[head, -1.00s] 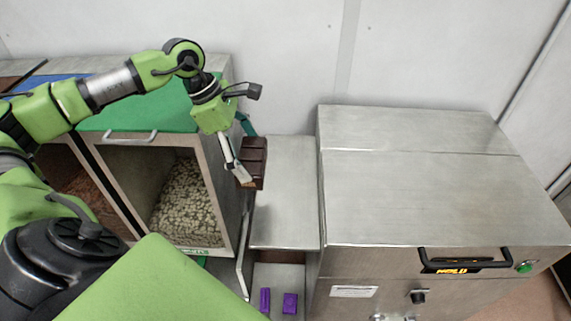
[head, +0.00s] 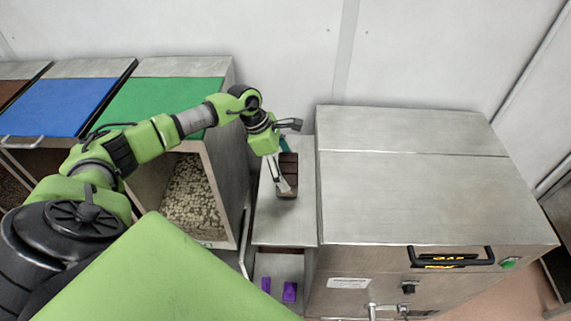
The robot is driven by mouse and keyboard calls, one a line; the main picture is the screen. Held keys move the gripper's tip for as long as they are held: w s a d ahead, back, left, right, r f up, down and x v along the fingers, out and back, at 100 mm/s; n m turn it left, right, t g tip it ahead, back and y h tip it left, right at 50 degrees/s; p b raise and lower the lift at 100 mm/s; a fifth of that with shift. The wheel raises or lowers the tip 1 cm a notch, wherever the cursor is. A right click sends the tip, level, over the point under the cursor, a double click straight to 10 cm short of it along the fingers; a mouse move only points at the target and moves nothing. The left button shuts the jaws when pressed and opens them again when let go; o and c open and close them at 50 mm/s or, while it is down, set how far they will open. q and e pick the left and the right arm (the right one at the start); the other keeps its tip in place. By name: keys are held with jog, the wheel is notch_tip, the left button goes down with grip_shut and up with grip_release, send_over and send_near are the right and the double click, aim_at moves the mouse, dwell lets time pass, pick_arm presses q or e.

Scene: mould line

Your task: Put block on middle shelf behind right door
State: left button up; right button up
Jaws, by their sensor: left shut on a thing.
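The block, a dark brown ridged piece (head: 288,172), is held by my left gripper (head: 279,176) in the head view. The gripper is shut on it, over the grey metal table between the bins and the steel machine. I cannot tell whether the block touches the table. My right gripper is not in view.
Bins with green (head: 140,103) and blue (head: 62,104) lids stand at the left; the nearest holds pale pellets (head: 190,200). Purple pieces (head: 289,292) lie on a lower surface at the front. The grey table (head: 265,225) is otherwise bare. A wall closes off the back.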

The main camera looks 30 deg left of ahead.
pick_arm(q)
jog(key=shift+f, duration=0.35)
jog(key=shift+f, duration=0.1)
jog(key=o, duration=1.4)
